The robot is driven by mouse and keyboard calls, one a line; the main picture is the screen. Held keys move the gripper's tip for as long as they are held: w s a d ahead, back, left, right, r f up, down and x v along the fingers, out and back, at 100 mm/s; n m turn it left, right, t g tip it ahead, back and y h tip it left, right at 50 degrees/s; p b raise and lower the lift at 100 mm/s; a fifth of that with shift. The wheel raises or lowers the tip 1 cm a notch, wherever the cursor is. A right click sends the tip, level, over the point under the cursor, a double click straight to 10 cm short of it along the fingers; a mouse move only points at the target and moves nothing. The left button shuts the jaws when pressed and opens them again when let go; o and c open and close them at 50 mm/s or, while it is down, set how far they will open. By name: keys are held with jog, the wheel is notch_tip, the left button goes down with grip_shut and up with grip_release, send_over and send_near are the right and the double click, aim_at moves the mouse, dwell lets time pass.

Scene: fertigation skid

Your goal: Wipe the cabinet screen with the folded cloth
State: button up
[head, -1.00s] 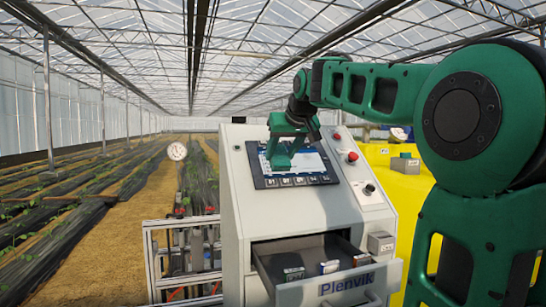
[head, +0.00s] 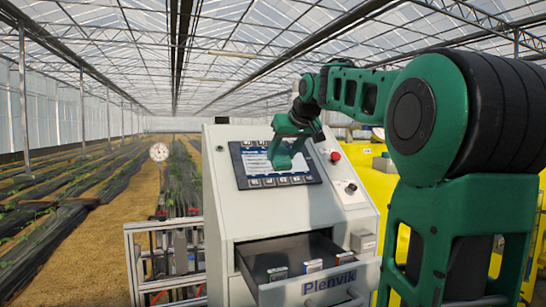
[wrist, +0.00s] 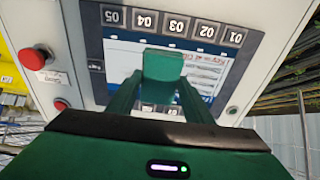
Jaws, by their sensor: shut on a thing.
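The cabinet screen (head: 244,152) is a dark-framed panel with a lit white and blue display and a row of numbered keys, on the sloping top of the grey cabinet (head: 225,215). My gripper (head: 284,153) is over the right half of the screen in the head view. In the wrist view my gripper (wrist: 161,84) is shut on a small green block, which appears to be the folded cloth (wrist: 162,64). The cloth lies over the display (wrist: 215,67) near its middle and hides part of it. I cannot tell whether it touches the glass.
A red button (head: 335,157) and a black knob (head: 351,188) sit right of the screen. Below, a drawer (head: 332,283) stands open with several small boxes inside. A metal frame (head: 130,265) is at the left. Yellow tanks (head: 362,160) stand behind at the right.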

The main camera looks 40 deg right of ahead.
jog(key=shift+s+d, duration=0.35)
jog(key=shift+d, duration=0.85)
jog(key=shift+s+d, duration=0.3)
jog(key=shift+d, duration=0.85)
jog(key=shift+s+d, duration=0.35)
jog(key=shift+d, duration=0.85)
jog(key=shift+w+a, duration=0.8)
jog(key=shift+a, duration=1.9)
jog(key=shift+w+a, duration=0.75)
jog(key=shift+a, duration=2)
jog(key=shift+w+a, duration=0.8)
jog(key=shift+a, duration=1.9)
jog(key=v, duration=0.6)
jog(key=shift+w+r, duration=0.15)
jog(key=shift+r, duration=0.1)
jog(key=shift+d, duration=0.15)
jog(key=shift+v, duration=1.5)
jog(key=shift+w+r, duration=0.15)
